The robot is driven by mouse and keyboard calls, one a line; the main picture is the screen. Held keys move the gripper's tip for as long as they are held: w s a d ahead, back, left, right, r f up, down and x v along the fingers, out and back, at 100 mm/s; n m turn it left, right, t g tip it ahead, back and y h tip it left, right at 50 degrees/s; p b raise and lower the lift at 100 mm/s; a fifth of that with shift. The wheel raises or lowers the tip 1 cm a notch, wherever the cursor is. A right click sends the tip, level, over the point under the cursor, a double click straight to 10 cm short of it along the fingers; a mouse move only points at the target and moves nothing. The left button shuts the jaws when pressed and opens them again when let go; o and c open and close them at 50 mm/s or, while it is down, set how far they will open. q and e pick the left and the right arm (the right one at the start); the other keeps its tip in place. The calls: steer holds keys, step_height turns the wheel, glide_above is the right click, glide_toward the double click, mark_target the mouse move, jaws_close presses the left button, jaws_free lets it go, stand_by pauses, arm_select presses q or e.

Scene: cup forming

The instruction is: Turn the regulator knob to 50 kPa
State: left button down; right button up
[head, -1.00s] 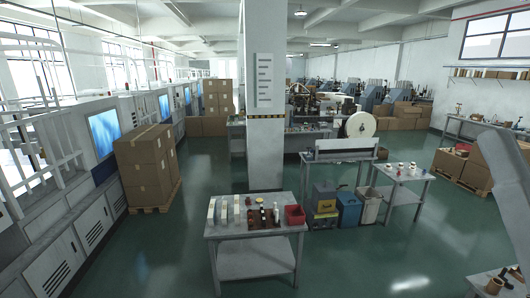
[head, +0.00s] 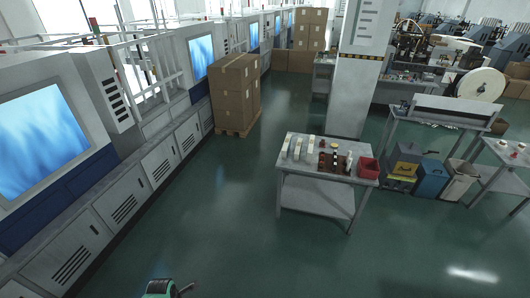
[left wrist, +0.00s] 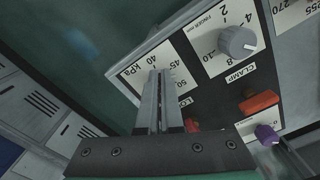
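In the left wrist view, a dark panel carries a white kPa scale plate (left wrist: 135,75) with the figures 40, 45 and 50 readable. My left gripper (left wrist: 159,74) lies over this plate, its two grey fingers almost together. They hide the middle of the scale, so the regulator knob and its pointer are not visible. I cannot tell whether the fingers hold the knob. My right gripper is in no current view.
In the head view, a work table (head: 320,197), stacked cartons (head: 236,92) and machine cabinets (head: 92,235) surround open green floor.

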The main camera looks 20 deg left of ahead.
arm_select(q)
steer(key=shift+s+d+p, duration=0.3)
steer(key=shift+s+d, duration=0.05)
steer(key=shift+d, duration=0.05)
steer(key=shift+d, duration=0.1)
stand_by(0.3)
steer(key=shift+w+d+f, duration=0.1)
steer(key=shift+w+d, duration=0.05)
steer(key=shift+w, duration=0.1)
